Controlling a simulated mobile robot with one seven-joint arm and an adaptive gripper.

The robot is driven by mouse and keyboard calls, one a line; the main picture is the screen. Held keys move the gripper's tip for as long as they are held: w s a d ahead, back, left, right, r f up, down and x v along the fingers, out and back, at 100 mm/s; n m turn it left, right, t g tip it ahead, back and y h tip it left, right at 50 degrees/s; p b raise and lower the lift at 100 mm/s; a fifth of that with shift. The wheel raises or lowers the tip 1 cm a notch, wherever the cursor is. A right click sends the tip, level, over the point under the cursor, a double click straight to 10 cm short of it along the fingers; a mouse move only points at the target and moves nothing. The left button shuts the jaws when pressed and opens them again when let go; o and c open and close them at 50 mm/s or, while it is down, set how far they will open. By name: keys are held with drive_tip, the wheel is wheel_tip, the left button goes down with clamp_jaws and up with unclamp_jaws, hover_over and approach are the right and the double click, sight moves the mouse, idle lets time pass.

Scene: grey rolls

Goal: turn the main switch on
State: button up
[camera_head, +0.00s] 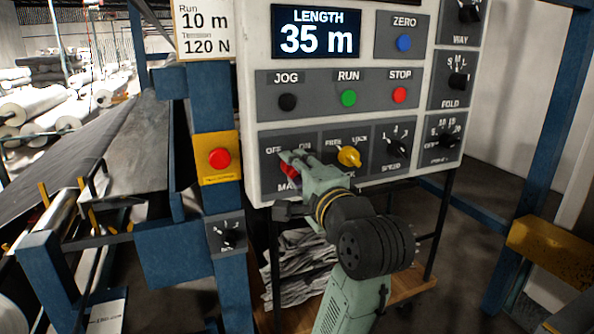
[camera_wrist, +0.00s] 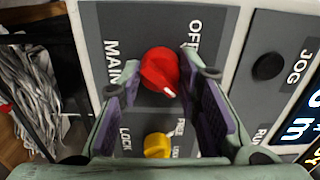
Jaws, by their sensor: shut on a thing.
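The red main switch knob (camera_wrist: 160,70) sits on a dark plate with OFF printed at the upper right and MAIN at the left in the wrist view. Its white mark points down and slightly right there, away from OFF. In the head view the knob (camera_head: 287,170) shows only partly behind my gripper (camera_head: 292,160), at the panel's lower left. My gripper's two fingers stand on either side of the knob and are shut on it. The ON label is partly covered by my gripper in the head view and hidden in the wrist view.
The yellow lock knob (camera_head: 349,157) is close right of my gripper, and the speed knob (camera_head: 396,146) lies beyond it. Jog (camera_head: 288,102), run (camera_head: 348,97) and stop (camera_head: 399,95) buttons are above. A red emergency button (camera_head: 219,158) is on the blue post at left.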

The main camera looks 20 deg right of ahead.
drive_tip(key=shift+m, duration=0.3)
drive_tip(key=o, duration=1.2)
drive_tip(key=shift+c, duration=0.2)
drive_tip(key=shift+s, duration=0.1)
drive_tip(key=s, duration=1.2)
drive_tip(key=shift+d, duration=0.25)
